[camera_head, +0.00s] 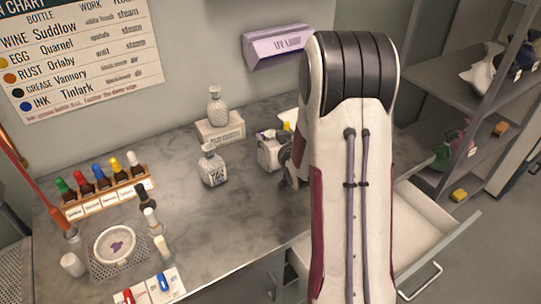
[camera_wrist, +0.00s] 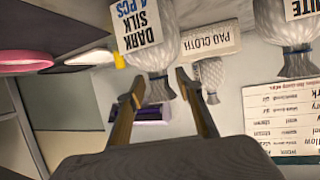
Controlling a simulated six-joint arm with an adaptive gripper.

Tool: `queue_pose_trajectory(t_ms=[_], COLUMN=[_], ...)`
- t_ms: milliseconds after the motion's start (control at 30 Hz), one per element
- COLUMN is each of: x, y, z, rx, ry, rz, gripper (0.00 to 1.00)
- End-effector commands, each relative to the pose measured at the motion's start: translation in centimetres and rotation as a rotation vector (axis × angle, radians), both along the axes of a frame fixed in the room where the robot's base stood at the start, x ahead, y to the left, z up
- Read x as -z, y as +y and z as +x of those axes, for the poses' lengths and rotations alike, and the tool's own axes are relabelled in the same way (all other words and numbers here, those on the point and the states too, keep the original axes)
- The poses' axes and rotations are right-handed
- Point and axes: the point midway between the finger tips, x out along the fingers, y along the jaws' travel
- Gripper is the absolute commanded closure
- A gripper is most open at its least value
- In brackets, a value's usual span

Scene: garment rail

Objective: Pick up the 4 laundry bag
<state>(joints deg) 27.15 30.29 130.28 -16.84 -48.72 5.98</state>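A pale bag (camera_wrist: 150,45) with a tied neck and a label reading "DARK SILK 4 PCS" is in the wrist view, which appears upside down. My gripper (camera_wrist: 160,88) is open, with its two fingers apart on either side of the bag's neck. I cannot tell whether either finger touches it. In the head view a pale object (camera_head: 270,153), seemingly this bag, stands on the counter beside my arm and is partly hidden. My gripper (camera_head: 291,170) is mostly hidden behind my arm there.
Another bag (camera_head: 212,168) stands left on the counter; a third (camera_head: 214,107) sits on a pad cloth box (camera_head: 220,132). A purple UV lamp (camera_head: 276,47) is on the wall. An open drawer (camera_head: 415,228) is right. A bottle rack (camera_head: 108,193) and round dish (camera_head: 115,246) are left.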

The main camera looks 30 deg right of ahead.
Motion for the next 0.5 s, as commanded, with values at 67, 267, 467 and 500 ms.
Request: queue_pose_trajectory(t_ms=[67, 267, 467, 500], x=[0.02, 0.0, -0.01, -0.01], y=[0.0, 0.01, 0.02, 0.01], z=[0.04, 0.03, 0.02, 0.01], rx=[0.0, 0.0, 0.0, 0.0], ry=[0.0, 0.0, 0.0, 0.0], rz=[0.0, 0.0, 0.0, 0.0], gripper=[0.65, 0.65, 0.65, 0.75])
